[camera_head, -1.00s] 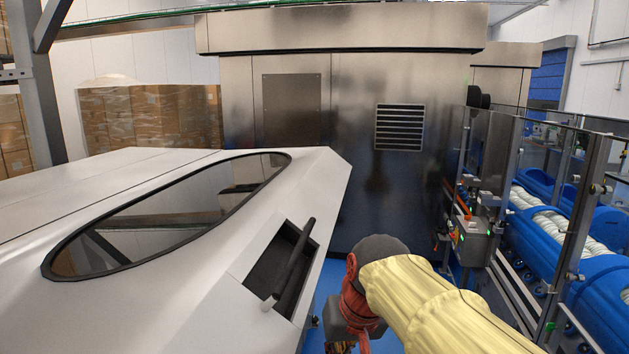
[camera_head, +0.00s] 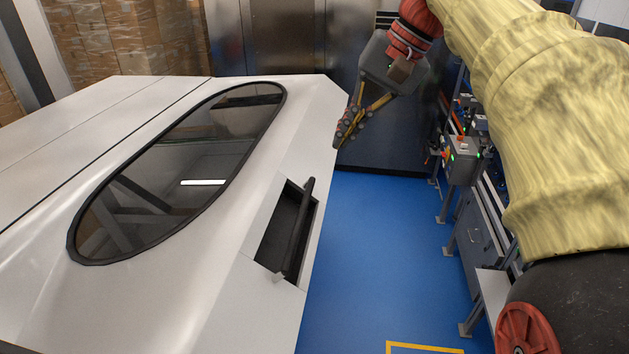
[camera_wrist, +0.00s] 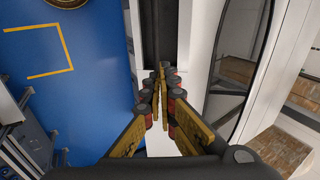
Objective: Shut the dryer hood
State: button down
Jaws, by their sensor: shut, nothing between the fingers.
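The dryer hood is the large white cover (camera_head: 250,175) with a dark oval window, filling the left of the head view. Its black bar handle (camera_head: 297,230) sits in a dark recess on the sloped front right side. I cannot tell how far the hood stands open. My gripper (camera_head: 340,143) is by the hood's far right edge, beyond the handle, fingers pointing down and left. In the wrist view my gripper (camera_wrist: 162,76) has its fingertips together and empty. The dark handle recess (camera_wrist: 166,30) lies beyond the tips there; contact with the hood is not clear.
Blue floor (camera_head: 370,255) is open to the right of the hood. A grey control box (camera_head: 462,160) on a rail stands at the right. A steel cabinet (camera_head: 265,45) stands behind, with stacked cartons (camera_head: 130,38) at the back left.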

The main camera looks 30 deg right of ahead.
jog(key=p, duration=0.1)
send_near(304, 201)
jog(key=x, duration=0.6)
jog(key=shift+w+a+f, duration=0.1)
jog(key=shift+w+f, duration=0.1)
jog(key=shift+f, duration=0.1)
